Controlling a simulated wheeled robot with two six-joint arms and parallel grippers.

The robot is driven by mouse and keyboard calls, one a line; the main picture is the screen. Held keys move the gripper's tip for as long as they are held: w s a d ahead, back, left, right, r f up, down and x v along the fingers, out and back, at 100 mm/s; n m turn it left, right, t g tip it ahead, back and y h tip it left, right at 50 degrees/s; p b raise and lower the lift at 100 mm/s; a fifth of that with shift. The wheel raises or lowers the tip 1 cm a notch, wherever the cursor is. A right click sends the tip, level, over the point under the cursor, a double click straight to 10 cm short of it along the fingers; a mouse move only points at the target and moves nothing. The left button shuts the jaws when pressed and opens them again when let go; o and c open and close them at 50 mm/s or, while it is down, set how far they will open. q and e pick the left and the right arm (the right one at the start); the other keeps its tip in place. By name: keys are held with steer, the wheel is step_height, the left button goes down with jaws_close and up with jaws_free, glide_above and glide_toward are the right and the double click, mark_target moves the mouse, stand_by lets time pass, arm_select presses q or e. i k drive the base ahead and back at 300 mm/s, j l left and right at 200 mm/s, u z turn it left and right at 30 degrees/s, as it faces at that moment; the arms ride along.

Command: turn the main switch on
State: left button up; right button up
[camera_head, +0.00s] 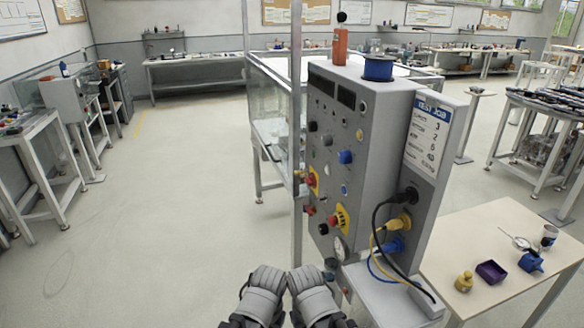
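A grey control cabinet (377,125) stands right of centre, its front panel turned to the left. The panel carries several knobs and buttons. Two red knobs on yellow plates stand out: a lower, larger one (335,221) and an upper one (311,180) near the left edge. I cannot read which is the main switch or how either is set. My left gripper (264,283) and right gripper (308,282) are side by side at the bottom, below and left of the panel, apart from the knobs. Their finger gaps are not clear, and I see nothing held.
A metal post (296,120) stands just left of the panel. Black, yellow and blue cables (378,245) plug into the cabinet's right side. A table (470,225) with small items is at the right. The floor (170,210) to the left is open.

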mark_target(311, 181)
steer(key=i+j, duration=0.4)
steer(key=i, duration=0.15)
steer(key=i+j+z, duration=0.1)
steer(key=i+j, duration=0.3)
steer(key=i, duration=0.15)
